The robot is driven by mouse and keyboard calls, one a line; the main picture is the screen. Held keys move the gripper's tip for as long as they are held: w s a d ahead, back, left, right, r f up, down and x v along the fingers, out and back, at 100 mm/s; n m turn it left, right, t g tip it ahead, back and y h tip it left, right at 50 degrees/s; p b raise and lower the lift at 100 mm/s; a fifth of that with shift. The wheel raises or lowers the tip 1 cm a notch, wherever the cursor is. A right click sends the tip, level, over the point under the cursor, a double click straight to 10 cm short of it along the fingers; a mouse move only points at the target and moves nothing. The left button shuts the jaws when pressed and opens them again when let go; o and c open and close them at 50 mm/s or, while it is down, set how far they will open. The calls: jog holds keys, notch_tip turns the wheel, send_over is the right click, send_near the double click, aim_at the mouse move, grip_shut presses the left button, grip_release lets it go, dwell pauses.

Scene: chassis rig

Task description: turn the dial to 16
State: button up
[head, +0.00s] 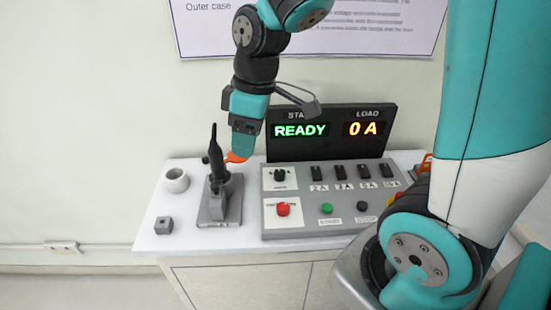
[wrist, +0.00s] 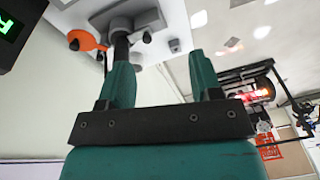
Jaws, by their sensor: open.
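A dark round dial (head: 279,176) sits on a white plate at the upper left of the grey control panel (head: 312,222). Its setting and label are too small to read. My gripper (head: 238,152) is left of the dial and above the table, close beside the dark upright handle of a grey device (head: 218,207). In the wrist view my gripper (wrist: 160,62) has its two green fingers apart with nothing clearly held. The handle (wrist: 121,48) shows behind the left finger, with an orange part (wrist: 86,41) beside it. The dial cannot be made out in the wrist view.
A display (head: 330,132) behind the panel reads READY and 0 A. Several black switches (head: 339,172) and red (head: 282,209), green (head: 326,208) and black (head: 362,206) buttons are on the panel. A white cup (head: 177,181) and grey block (head: 163,225) stand left.

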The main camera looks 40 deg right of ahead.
jog(key=w+d+f+n+h+p, duration=0.1)
jog(key=w+d+f+p, duration=0.1)
jog(key=w+d, duration=0.55)
jog(key=n, duration=0.1)
send_over(280, 172)
notch_tip(280, 172, down, 2)
jog(key=shift+g+h, duration=0.3)
jog(key=shift+h, duration=0.1)
notch_tip(280, 172, down, 17)
jog(key=p, duration=0.3)
jog(key=c, duration=0.9)
